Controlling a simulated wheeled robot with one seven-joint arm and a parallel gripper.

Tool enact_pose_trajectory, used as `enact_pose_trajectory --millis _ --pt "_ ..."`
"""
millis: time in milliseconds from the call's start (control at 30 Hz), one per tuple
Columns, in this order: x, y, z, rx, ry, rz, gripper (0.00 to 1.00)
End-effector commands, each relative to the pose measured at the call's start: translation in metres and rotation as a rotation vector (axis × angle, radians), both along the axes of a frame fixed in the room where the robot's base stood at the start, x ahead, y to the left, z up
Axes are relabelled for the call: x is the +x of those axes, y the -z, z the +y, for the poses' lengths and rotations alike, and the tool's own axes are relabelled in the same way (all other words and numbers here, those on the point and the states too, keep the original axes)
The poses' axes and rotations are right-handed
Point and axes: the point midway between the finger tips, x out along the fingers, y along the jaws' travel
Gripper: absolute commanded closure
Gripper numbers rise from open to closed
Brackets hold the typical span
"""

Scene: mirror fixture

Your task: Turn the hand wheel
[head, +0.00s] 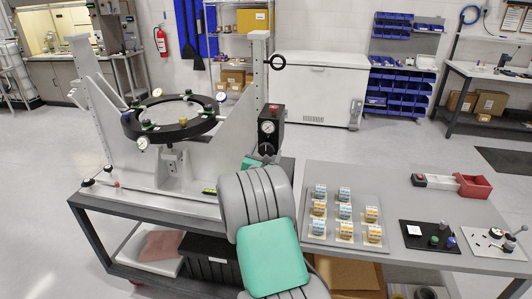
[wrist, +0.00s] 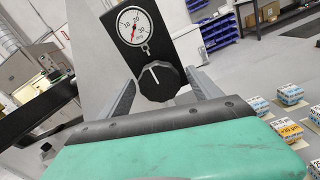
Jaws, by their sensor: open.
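A round black knob with a white line (wrist: 157,80), which I take for the hand wheel, sits on a dark panel below a white dial gauge (wrist: 134,26). In the head view the black gauge box (head: 268,132) stands on the right upright of the mirror fixture (head: 232,110); the knob there is partly hidden by my arm. My gripper (wrist: 161,77) is open, with one grey finger on each side of the knob. Contact cannot be told. In the head view my arm mostly hides the gripper. The black mirror ring (head: 160,134) sits between the uprights.
The fixture stands on a grey bench (head: 140,197). To the right, a grey table (head: 420,190) holds a tray of small labelled boxes (head: 340,240), a black plate with knobs (head: 428,236) and a red bin (head: 473,186). Open floor lies behind.

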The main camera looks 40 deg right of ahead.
Motion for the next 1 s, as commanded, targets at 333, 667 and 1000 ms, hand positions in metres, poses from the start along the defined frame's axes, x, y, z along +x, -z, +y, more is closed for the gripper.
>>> enact_pose_trajectory --millis 333,667,1000 --pt "-0.036 0.002 0.049 -0.001 -0.003 0.000 0.27" --pt "-0.047 0.000 0.061 0.000 0.000 0.000 0.27" --pt "-0.047 0.001 0.061 0.082 0.002 -0.101 0.27"
